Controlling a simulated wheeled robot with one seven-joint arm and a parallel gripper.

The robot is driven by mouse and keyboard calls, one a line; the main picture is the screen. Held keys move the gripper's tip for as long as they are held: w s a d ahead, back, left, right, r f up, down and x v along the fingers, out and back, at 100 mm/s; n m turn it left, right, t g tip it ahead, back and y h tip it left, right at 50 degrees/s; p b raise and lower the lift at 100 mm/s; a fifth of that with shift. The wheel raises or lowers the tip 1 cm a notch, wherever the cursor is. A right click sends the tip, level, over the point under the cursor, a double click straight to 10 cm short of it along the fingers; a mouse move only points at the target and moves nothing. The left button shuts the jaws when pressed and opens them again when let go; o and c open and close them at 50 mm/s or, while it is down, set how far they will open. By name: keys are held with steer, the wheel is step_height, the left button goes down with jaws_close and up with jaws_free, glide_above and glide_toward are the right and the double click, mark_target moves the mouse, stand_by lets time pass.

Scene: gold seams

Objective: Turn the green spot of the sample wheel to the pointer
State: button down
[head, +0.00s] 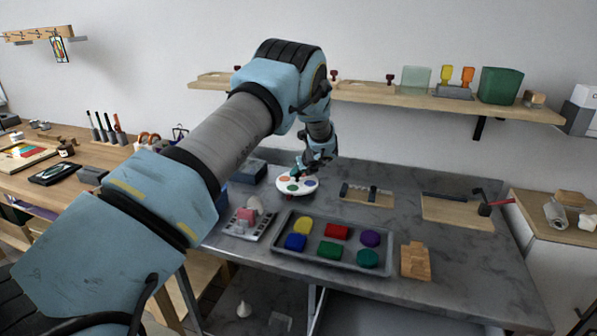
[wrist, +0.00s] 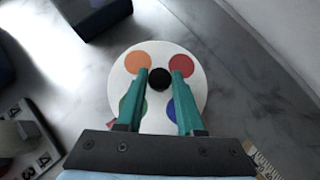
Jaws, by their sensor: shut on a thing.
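The sample wheel (head: 284,187) is a white disc with coloured spots, lying on the grey table. In the wrist view, the wheel (wrist: 160,52) shows an orange spot (wrist: 137,62) upper left, a red spot (wrist: 181,64) upper right, a blue spot (wrist: 173,108) lower right and a green spot (wrist: 125,105) lower left. My fingers partly hide the green and blue spots. My gripper (wrist: 160,76) is shut on the black centre knob (wrist: 159,79), one teal finger each side.
A grey tray (head: 283,255) of coloured blocks lies in front of the wheel. A dark blue box (head: 249,172) stands to the left. Wooden boards (head: 367,198) lie to the right. A shelf (head: 400,97) runs along the wall behind.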

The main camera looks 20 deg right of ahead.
steer(key=c, duration=0.5)
jaws_free()
steer(key=b+v, duration=0.3)
steer(key=v, duration=0.8)
